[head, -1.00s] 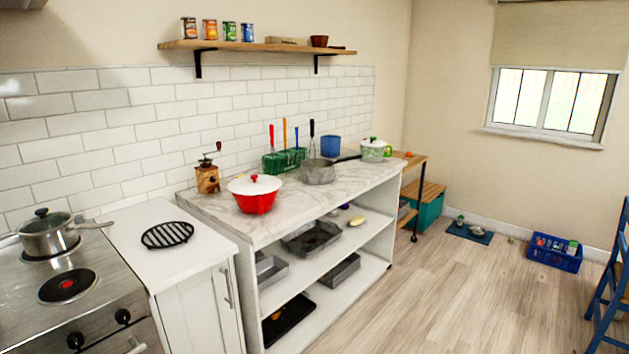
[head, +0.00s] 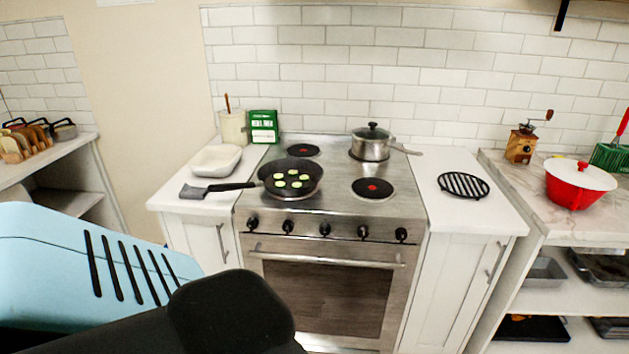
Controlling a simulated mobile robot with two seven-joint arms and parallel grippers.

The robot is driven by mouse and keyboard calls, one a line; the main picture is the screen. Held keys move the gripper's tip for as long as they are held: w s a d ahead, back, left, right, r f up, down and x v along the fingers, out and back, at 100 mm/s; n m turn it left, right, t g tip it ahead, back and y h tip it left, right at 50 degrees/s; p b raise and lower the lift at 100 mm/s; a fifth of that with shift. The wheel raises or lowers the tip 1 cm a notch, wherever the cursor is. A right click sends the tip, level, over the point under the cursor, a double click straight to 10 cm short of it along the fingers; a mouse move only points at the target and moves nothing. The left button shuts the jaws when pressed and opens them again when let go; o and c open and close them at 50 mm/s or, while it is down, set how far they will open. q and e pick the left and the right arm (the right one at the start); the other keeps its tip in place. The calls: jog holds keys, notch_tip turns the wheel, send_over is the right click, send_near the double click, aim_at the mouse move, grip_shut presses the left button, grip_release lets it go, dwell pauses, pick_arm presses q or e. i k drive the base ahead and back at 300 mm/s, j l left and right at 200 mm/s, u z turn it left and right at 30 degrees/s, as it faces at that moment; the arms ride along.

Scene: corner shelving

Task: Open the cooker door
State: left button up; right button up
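The cooker (head: 413,205) stands in the middle of the head view, a steel unit with a row of black knobs. Its door (head: 325,298) is shut, with a dark glass window and a horizontal bar handle (head: 327,258) along the top. A frying pan (head: 291,178) with green slices sits on the front left hob, and a lidded pot (head: 371,143) on the back right. A light blue and black part of my own arm fills the lower left and covers the door's lower left corner. Neither gripper's fingers show.
White counters flank the cooker. The left one holds a white dish (head: 216,159), a crock (head: 233,128) and a green box (head: 264,126). The right one holds a black trivet (head: 463,185). A marble-topped shelf unit with a red pot (head: 578,186) stands further right.

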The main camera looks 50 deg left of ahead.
aim_at(345, 293)
jog(key=j+u, duration=0.1)
jog(key=u, duration=0.9)
jog(key=i+u, duration=0.1)
jog(key=u, duration=0.35)
jog(key=i+l+u, duration=0.1)
jog(key=i+l, duration=0.6)
jog(key=l, duration=0.15)
